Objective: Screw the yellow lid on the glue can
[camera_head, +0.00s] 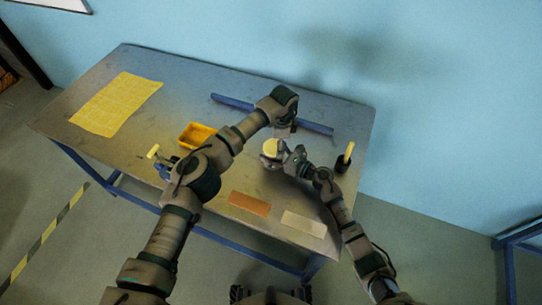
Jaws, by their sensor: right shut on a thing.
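The yellow lid (270,147) shows as a pale yellow disc on top of the grey glue can (267,162), right of the table's middle. I cannot tell whether the lid is seated on its thread. My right gripper (279,158) comes in from the right and is shut on the glue can at its side. My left gripper (284,132) points down just above and right of the lid. Its fingers are small and dark, so whether they are open and whether they touch the lid is unclear.
A blue bar (235,102) lies behind the arms. A yellow bin (196,135) and a yellow-topped tool (153,152) stand left. A dark pot with a yellow handle (345,158) stands right. Orange (249,203) and beige (304,223) pieces lie in front; yellow sheet (117,103) lies far left.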

